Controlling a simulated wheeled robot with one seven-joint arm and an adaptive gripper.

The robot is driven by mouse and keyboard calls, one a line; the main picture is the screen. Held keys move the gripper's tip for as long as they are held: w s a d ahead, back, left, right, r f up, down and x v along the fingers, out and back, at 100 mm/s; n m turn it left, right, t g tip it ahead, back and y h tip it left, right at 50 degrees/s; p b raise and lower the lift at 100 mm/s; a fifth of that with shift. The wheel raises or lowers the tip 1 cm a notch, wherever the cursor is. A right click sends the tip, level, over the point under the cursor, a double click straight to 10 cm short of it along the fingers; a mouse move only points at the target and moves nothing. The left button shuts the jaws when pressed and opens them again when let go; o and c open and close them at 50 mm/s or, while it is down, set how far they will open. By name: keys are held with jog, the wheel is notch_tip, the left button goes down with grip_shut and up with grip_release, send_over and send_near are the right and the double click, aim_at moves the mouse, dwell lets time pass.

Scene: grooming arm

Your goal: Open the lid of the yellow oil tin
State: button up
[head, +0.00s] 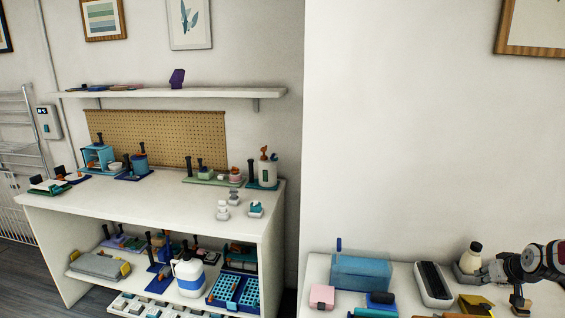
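A yellow object (475,304), likely the oil tin, sits near the front edge of the white table at the lower right. Its lower part is cut off by the picture edge, and I cannot make out the state of its lid. My gripper (492,275) comes in from the right, above and slightly right of the yellow object, close to a cream bottle with a dark cap (469,259).
A blue translucent bin (360,271), a pink box (322,297), a dark blue item (380,299) and a black-and-white tray (433,284) stand left of the yellow object. A white workbench (150,205) with several items stands further left. Bare table shows between objects.

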dwell(0.3)
jog(key=p+v, duration=0.5)
jog(key=v, duration=0.2)
dwell(0.3)
